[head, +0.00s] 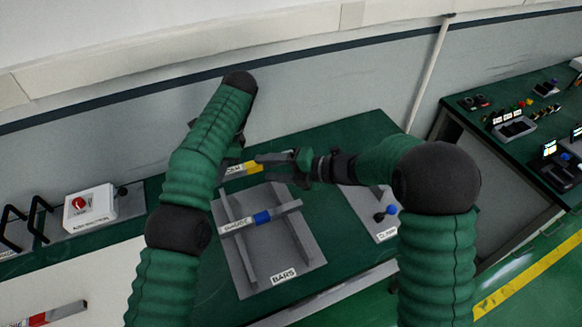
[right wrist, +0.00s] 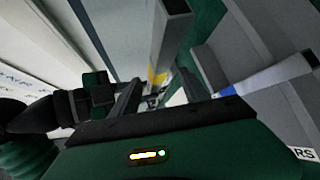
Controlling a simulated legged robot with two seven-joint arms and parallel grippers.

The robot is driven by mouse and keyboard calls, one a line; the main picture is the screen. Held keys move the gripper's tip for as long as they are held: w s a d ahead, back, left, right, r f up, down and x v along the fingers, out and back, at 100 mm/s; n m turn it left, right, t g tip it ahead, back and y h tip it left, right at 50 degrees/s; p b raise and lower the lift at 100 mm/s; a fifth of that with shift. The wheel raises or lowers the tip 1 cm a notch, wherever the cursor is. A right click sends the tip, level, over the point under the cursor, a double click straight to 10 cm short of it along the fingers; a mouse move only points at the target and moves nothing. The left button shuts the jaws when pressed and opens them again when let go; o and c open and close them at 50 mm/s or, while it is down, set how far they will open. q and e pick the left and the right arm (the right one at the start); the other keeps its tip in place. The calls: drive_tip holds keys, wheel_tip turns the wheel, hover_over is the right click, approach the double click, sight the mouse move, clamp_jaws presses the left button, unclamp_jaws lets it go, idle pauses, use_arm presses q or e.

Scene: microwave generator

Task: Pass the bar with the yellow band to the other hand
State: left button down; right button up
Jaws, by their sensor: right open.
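The bar with the yellow band (head: 256,168) lies near the head view's centre, past the rack's far edge. Its label shows left of the band, and its left part passes behind my left forearm. My right gripper (head: 268,165) is open, its fingers around the bar's right part. In the right wrist view the bar (right wrist: 170,45) runs between the two fingers, with the yellow band (right wrist: 157,78) farther out. My left gripper is mostly hidden behind its arm in the head view. Dark parts of it (right wrist: 97,92) show left of the fingers in the right wrist view; its grip is unclear.
A grey rack labelled BARS (head: 292,258) holds a bar with a blue band (head: 262,217) below my right gripper. A grey tray with a blue knob (head: 392,209) is at right. A white box with a red knob (head: 92,210) stands at left. A bar with a red band (head: 40,317) lies lower left.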

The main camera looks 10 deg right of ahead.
sight(254, 167)
drive_tip(key=shift+x, duration=1.2)
clamp_jaws()
use_arm(q)
drive_tip(key=c, duration=1.2)
unclamp_jaws()
drive_tip(key=shift+o, duration=0.2)
